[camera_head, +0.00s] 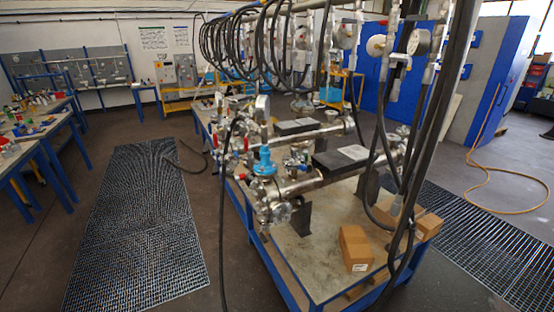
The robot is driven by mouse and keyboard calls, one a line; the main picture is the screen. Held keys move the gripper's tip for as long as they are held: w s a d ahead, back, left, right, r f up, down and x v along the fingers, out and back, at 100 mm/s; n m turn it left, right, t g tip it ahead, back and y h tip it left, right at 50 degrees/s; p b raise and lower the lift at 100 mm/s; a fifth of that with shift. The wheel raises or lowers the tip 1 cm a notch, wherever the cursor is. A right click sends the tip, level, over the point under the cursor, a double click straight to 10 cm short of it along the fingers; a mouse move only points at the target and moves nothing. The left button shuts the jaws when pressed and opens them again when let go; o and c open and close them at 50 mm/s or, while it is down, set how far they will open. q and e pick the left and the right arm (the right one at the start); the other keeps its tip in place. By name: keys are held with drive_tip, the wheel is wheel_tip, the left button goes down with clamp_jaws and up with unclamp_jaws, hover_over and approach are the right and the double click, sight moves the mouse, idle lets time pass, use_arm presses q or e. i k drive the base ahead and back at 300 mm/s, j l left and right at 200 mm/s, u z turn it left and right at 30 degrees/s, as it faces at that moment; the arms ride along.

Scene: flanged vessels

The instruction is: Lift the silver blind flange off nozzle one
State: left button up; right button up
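A silver flanged vessel (303,183) lies across the near part of the workbench, with a blue fitting (264,162) on top near its left end. A round silver flange (275,211) shows at its near left end. A second silver vessel (318,135) lies behind it, with a flanged right end (349,122). I cannot tell which opening is nozzle one or which flange is the blind one. Hanging hoses and pipes partly hide the right ends. Neither of my grippers is in view.
The blue-edged workbench (322,278) carries a cardboard box (355,248) and another at right (428,224). Black hoses (412,190) hang in front. Floor gratings (140,235) lie on both sides. An orange hose (510,209) lies at right. Side tables (40,135) stand left.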

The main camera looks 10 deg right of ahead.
sight(293, 155)
drive_tip(key=i+l+u, duration=0.1)
drive_tip(key=l+u, duration=1.1)
drive_tip(key=k+l+u, duration=0.1)
drive_tip(key=l+u, duration=0.3)
drive_tip(key=l, duration=0.1)
